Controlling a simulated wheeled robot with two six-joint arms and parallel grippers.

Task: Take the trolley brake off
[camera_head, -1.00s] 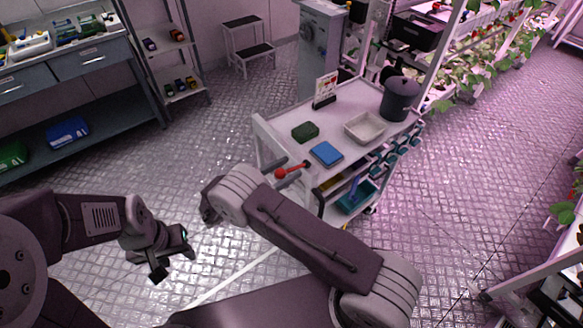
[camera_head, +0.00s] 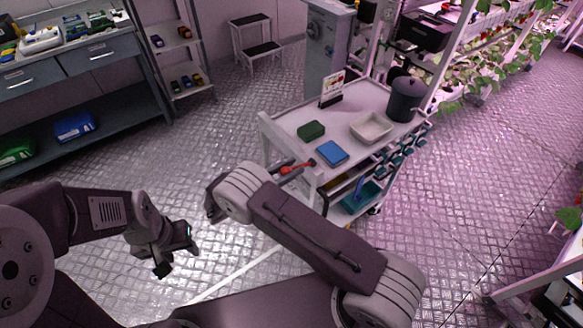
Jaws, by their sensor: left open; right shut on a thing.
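The trolley (camera_head: 345,103) stands right of the middle, with a white top and shelves below. A red lever with a round knob (camera_head: 285,170) sticks out to the left from its near end. I take this to be the brake lever. My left gripper (camera_head: 178,252) is open and empty over the floor, left of and well short of the trolley. My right arm crosses the middle of the picture, its wrist just left of and below the red knob. The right gripper's jaws are hidden behind the arm, so I cannot see whether they touch the lever.
The trolley top bears a green block (camera_head: 311,131), a blue box (camera_head: 332,153), a pale tray (camera_head: 371,137), a dark bin (camera_head: 404,99) and a sign (camera_head: 332,87). A workbench (camera_head: 105,66) and shelf stand at left, a step stool (camera_head: 257,48) behind. Plant racks line the right. Floor between is clear.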

